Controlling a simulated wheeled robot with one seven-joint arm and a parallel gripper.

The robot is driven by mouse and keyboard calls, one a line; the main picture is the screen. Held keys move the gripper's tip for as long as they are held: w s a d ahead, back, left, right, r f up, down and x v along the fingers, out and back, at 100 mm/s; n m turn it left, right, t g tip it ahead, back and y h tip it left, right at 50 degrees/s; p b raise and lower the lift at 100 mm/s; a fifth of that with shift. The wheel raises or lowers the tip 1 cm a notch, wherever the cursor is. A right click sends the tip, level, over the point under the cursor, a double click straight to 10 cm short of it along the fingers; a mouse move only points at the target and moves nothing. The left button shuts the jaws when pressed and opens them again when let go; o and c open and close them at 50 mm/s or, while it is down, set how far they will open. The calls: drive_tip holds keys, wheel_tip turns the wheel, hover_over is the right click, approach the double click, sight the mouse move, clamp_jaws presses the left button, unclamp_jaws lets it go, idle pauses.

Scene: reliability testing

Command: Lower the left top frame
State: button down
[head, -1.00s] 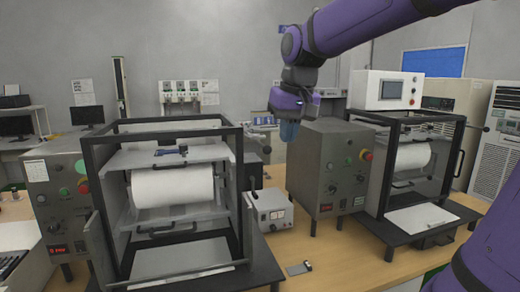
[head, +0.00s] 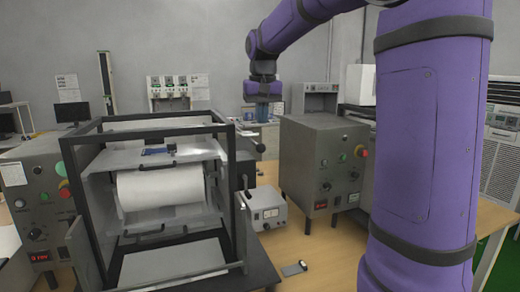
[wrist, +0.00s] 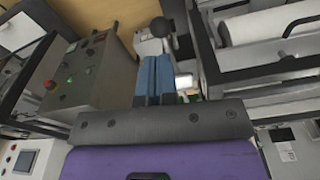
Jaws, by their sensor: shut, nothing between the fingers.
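The left machine's black open frame (head: 233,190) stands on the table at the left in the head view. Inside it are a grey top frame plate (head: 108,160) with a dark handle on its front edge, and a white roll (head: 160,188) below. My gripper (head: 263,118) is behind and to the right of this machine in the head view, apart from it. In the wrist view my blue gripper fingers (wrist: 153,75) are together and empty. A dark ball-ended lever (wrist: 161,28) shows just beyond the fingertips; I cannot tell whether they touch it.
A grey control box (head: 318,165) with knobs and a red button stands right of the left machine. A small white meter box (head: 265,210) sits between them. My arm hides much of the right machine.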

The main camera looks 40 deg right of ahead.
sight(261, 145)
drive_tip(key=shift+w+d+f, duration=0.1)
drive_tip(key=shift+w+f, duration=0.05)
drive_tip(key=shift+f, duration=1.6)
drive_tip(key=shift+w+d+f, duration=0.1)
drive_tip(key=shift+f, duration=1.75)
wheel_tip(261, 145, down, 2)
drive_tip(key=shift+s+a+r, duration=0.2)
drive_tip(key=shift+s, duration=0.25)
drive_tip(key=shift+s+a+r, duration=0.2)
drive_tip(key=shift+s+a, duration=0.05)
drive_tip(key=shift+s, duration=0.25)
drive_tip(key=shift+s+a+r, duration=0.2)
drive_tip(key=shift+s, duration=0.25)
drive_tip(key=shift+r, duration=0.1)
wheel_tip(261, 145, up, 10)
drive_tip(key=shift+s+a+r, duration=0.2)
drive_tip(key=shift+s+r, duration=0.05)
drive_tip(key=shift+s, duration=0.2)
